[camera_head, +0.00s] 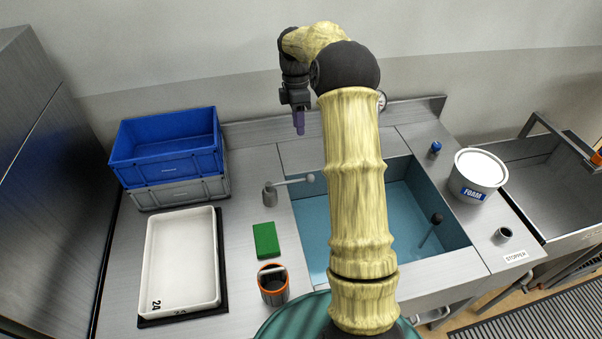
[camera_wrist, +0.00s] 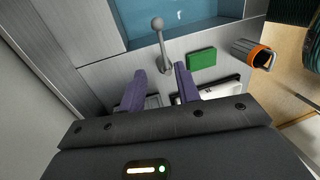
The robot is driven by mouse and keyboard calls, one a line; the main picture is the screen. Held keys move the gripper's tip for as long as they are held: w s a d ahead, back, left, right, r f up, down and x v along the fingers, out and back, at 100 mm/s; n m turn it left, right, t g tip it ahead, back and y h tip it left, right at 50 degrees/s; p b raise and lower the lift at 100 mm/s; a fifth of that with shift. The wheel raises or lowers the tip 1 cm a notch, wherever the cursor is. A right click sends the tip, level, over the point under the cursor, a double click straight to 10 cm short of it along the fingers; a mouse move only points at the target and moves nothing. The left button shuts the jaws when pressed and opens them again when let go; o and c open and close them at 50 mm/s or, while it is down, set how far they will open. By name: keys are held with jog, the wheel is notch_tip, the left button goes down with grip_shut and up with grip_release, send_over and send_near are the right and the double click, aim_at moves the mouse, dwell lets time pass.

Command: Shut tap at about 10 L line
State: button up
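A grey lever (camera_head: 290,183) with a pale ball end rises from a short round post (camera_head: 270,195) on the left rim of the sink. I take it as the tap handle; it also shows in the wrist view (camera_wrist: 161,45), pointing over the basin. The sink basin (camera_head: 315,225) looks blue inside; its water level cannot be read. A small white mark (camera_wrist: 180,14) on the basin is too small to read. My gripper (camera_head: 299,128) is raised behind the lever. Its purple fingers (camera_wrist: 160,76) are apart and empty, with the post seen beyond them. My arm hides the sink's middle and any spout.
A green sponge (camera_head: 266,240) and an orange-rimmed cup (camera_head: 273,284) stand left of the sink. Further left are a white tray (camera_head: 181,262) and a blue crate (camera_head: 166,146) on a grey one. A foam tub (camera_head: 478,176) stands right. A dark-knobbed rod (camera_head: 430,230) is in the basin.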

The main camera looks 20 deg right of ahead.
jog(key=shift+f, duration=0.1)
jog(key=p, duration=0.4)
send_near(301, 179)
jog(key=f, duration=0.2)
jog(key=s+f, duration=0.1)
jog(key=f, duration=0.4)
jog(key=shift+s+d+f, duration=0.1)
jog(key=shift+s+f, duration=0.1)
jog(key=shift+f, duration=0.15)
jog(key=shift+c, duration=1.1)
grip_shut()
